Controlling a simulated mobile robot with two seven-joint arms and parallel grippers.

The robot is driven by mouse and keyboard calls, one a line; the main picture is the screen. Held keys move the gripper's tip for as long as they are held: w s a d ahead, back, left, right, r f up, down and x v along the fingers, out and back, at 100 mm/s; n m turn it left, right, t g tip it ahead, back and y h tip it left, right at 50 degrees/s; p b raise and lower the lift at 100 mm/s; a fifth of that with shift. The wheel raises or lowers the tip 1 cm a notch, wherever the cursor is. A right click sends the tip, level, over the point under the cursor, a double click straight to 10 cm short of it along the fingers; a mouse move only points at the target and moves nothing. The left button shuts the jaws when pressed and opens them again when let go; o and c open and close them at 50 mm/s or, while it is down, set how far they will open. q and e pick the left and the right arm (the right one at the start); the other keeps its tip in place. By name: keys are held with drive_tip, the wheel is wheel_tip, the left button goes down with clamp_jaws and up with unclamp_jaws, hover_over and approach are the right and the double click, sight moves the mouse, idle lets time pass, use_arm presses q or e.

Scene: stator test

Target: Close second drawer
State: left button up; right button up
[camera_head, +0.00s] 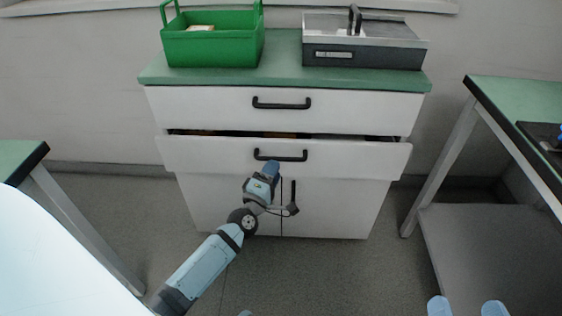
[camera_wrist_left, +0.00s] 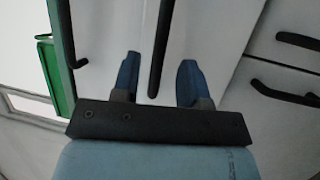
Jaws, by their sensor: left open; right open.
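The second drawer (camera_head: 345,158) of the white cabinet stands a little way out, with a dark gap along its top edge. Its black bar handle (camera_head: 280,155) is at the middle of its front. My left gripper (camera_head: 271,168) is open just below and in front of that handle. In the left wrist view the handle (camera_wrist_left: 158,45) shows between the two blue fingers of my left gripper (camera_wrist_left: 160,65); I cannot tell whether they touch it. My right gripper (camera_head: 466,306) is open and empty at the bottom right edge, away from the cabinet.
The top drawer (camera_head: 200,105) is shut. Cabinet doors (camera_head: 335,205) below are shut. A green basket (camera_head: 212,45) and a grey toolbox (camera_head: 362,52) stand on the cabinet top. Tables flank the cabinet, at left (camera_head: 18,155) and right (camera_head: 510,100). Floor in front is clear.

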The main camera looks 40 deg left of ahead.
sight(281, 159)
use_arm(q)
drive_tip(key=x, duration=0.5)
drive_tip(key=shift+b, duration=0.3)
clamp_jaws()
drive_tip(key=shift+w, duration=0.1)
